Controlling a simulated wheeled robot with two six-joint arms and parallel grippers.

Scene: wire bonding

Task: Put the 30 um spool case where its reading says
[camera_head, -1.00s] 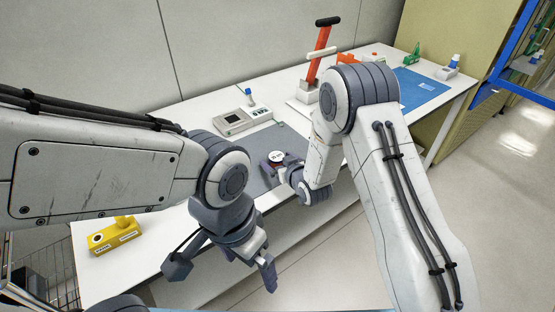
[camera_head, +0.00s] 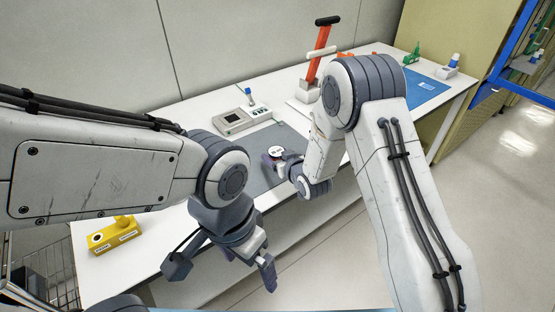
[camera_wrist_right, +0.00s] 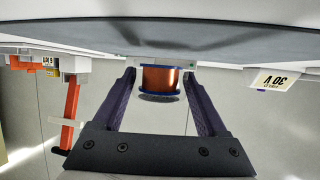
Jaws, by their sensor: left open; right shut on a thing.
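My right gripper (camera_head: 273,158) is over the grey mat, shut on the spool case (camera_head: 276,151), whose round white top shows in the head view. In the right wrist view a copper-coloured spool with blue rims (camera_wrist_right: 160,79) sits between the two fingertips of the right gripper (camera_wrist_right: 161,82). Its wire size cannot be read here. My left gripper (camera_head: 250,262) is open and empty, in front of the table's front edge. A grey device with a dark screen (camera_head: 235,121) stands at the mat's far left edge; its reading is too small to make out.
A yellow block with labels (camera_head: 113,236) stands at the table's left end. The grey mat (camera_head: 295,134) lies mid-table. An orange-handled press (camera_head: 319,55) stands behind my right arm. A blue mat (camera_head: 425,87) lies at the far right. A white label (camera_wrist_right: 275,80) shows in the wrist view.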

